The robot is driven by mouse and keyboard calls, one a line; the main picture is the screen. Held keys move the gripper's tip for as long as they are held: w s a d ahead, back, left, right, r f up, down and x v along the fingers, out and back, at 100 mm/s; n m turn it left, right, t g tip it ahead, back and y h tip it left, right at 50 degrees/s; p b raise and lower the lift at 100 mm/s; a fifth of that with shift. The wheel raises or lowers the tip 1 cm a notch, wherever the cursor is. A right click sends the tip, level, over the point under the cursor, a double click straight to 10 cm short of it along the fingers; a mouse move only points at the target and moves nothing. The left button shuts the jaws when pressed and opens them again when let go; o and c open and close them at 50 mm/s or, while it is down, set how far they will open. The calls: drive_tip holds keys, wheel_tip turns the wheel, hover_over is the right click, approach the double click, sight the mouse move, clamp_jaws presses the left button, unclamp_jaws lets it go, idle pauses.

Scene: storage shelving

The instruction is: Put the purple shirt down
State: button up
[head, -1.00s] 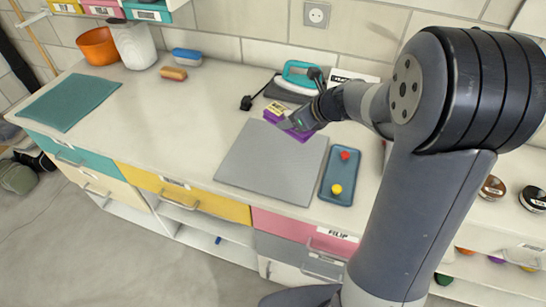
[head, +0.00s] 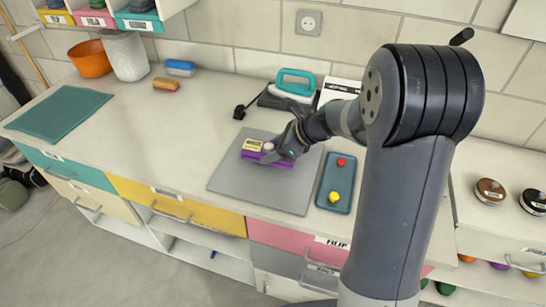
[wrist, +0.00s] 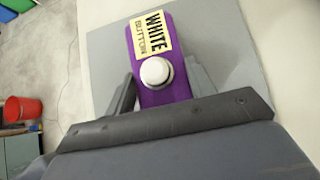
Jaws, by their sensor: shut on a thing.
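The purple shirt (head: 262,158) is a small folded purple block with a cream label. In the wrist view the purple shirt (wrist: 180,94) shows a label reading "WHITE BUTTON" and a round white button (wrist: 156,71). My gripper (head: 280,152) is shut on it, with a finger at each side. The shirt is over the back part of the grey mat (head: 250,193). I cannot tell whether its underside touches the mat. My gripper hides its right end in the head view.
A blue tray (head: 337,186) with a red and a yellow piece lies right of the mat. A teal iron (head: 296,84) stands behind. The counter left of the mat is clear up to a teal mat (head: 60,112). Drawers line the front edge.

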drive_tip(key=shift+f, duration=1.45)
drive_tip(key=shift+f, duration=0.2)
drive_tip(key=o, duration=1)
drive_tip(key=shift+d+r, duration=0.25)
drive_tip(key=shift+r, duration=0.25)
drive_tip(key=v, duration=1.1)
drive_tip(key=shift+s, duration=0.15)
